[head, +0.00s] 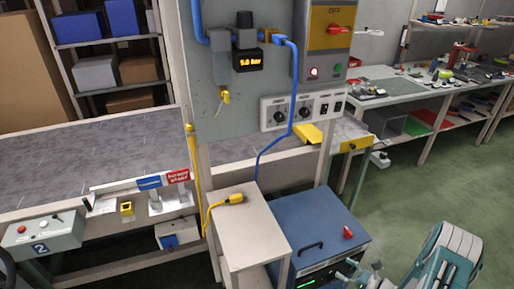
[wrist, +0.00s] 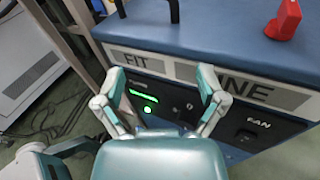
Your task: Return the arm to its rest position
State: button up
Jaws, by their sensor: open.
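My gripper shows in the wrist view (wrist: 161,78) with its two teal and grey fingers spread apart and nothing between them. The fingers point at the front panel of a blue cabinet (wrist: 230,32), which has green lights, a row of dark controls and labels reading partly "FIT", "NE" and "FAN". I cannot tell whether the fingertips touch the panel. In the head view my gripper (head: 364,276) is low at the bottom edge, just in front of the blue cabinet (head: 300,222), partly cut off. My teal arm link shows at the bottom right.
A red object (head: 348,232) and a black handle (head: 311,246) are on the cabinet top. A pale stand (head: 240,222) with a yellow plug (head: 236,199) is left of it. A control panel (head: 325,50) rises behind. Green floor (head: 420,190) is open on the right.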

jog(key=s+a+r+n+g+h, duration=0.1)
jog(key=a+r+n+g, duration=0.35)
jog(key=r, duration=0.45)
jog(key=s+a+r+n+g, duration=0.2)
jog(key=a+r+n+g, duration=0.15)
jog(key=r+n, duration=0.35)
jog(key=s+a+r+n+g+h, duration=0.1)
jog(key=a+r+n+g, duration=0.25)
jog(key=r, duration=0.65)
jog(key=s+a+r+n+t+h, duration=0.3)
jog(key=s+r+n+t+h, duration=0.2)
jog(key=s+r+n+h, duration=0.5)
jog(key=s+r+n, duration=0.2)
jog(key=s+r, duration=0.4)
jog(key=s, duration=0.1)
jog(key=shift+s+a+n, duration=0.2)
jog(key=shift+s+n, duration=0.1)
jog(key=shift+s, duration=0.1)
jog(key=shift+t, duration=0.25)
